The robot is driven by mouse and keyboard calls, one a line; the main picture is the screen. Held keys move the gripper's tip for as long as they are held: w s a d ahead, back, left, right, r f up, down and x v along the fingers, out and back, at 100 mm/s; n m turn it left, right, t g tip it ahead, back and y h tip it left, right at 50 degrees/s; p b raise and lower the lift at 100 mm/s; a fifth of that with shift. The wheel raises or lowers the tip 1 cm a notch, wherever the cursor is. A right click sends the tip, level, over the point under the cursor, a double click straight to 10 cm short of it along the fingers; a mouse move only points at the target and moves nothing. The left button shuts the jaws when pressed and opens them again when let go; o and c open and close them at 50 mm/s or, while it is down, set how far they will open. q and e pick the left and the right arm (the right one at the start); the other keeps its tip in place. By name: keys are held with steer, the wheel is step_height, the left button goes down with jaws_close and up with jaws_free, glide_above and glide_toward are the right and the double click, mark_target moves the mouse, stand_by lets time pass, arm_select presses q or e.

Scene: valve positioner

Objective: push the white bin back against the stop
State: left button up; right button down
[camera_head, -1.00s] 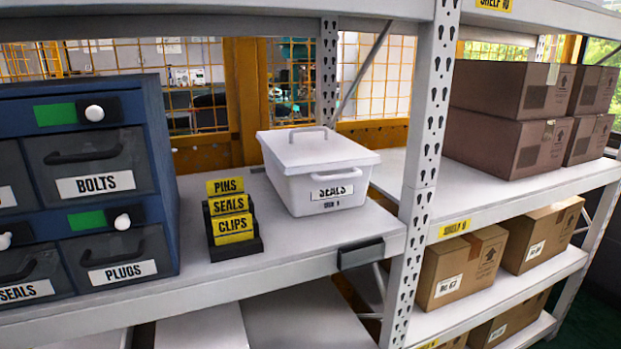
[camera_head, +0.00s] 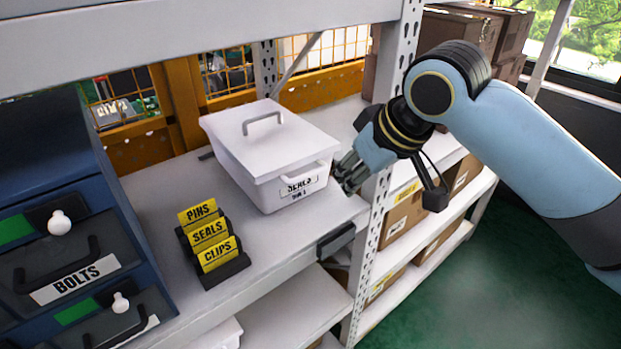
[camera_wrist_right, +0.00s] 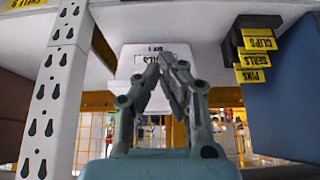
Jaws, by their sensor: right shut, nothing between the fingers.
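The white bin (camera_head: 262,150), with a lid, a grey handle and a SEALS label, sits on the shelf (camera_head: 160,180). My right gripper (camera_head: 345,178) is at the bin's right front corner, its fingers together and empty. I cannot tell if it touches the bin. My left gripper is not in view.
A stand of yellow PINS, SEALS and CLIPS cards (camera_head: 208,240) is left of the bin. A blue drawer cabinet (camera_head: 70,200) is at the far left. A perforated shelf post (camera_head: 368,240) is close by my right gripper. A dark block (camera_head: 336,241) is on the shelf's front edge.

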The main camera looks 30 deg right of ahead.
steer(key=x, duration=0.9)
steer(key=shift+w+a+r, duration=0.1)
steer(key=shift+w+r, duration=0.05)
steer(key=w+p, duration=0.1)
steer(key=w, duration=0.1)
steer(key=shift+w+a+r, duration=0.1)
steer(key=shift+w+r, duration=0.05)
steer(key=shift+w, duration=0.7)
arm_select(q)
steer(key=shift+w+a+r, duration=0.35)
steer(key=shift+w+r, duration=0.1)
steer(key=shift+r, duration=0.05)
arm_select(e)
steer(key=shift+w+r+p, duration=0.1)
steer(key=shift+w+p, duration=0.5)
steer(key=shift+w, duration=0.5)
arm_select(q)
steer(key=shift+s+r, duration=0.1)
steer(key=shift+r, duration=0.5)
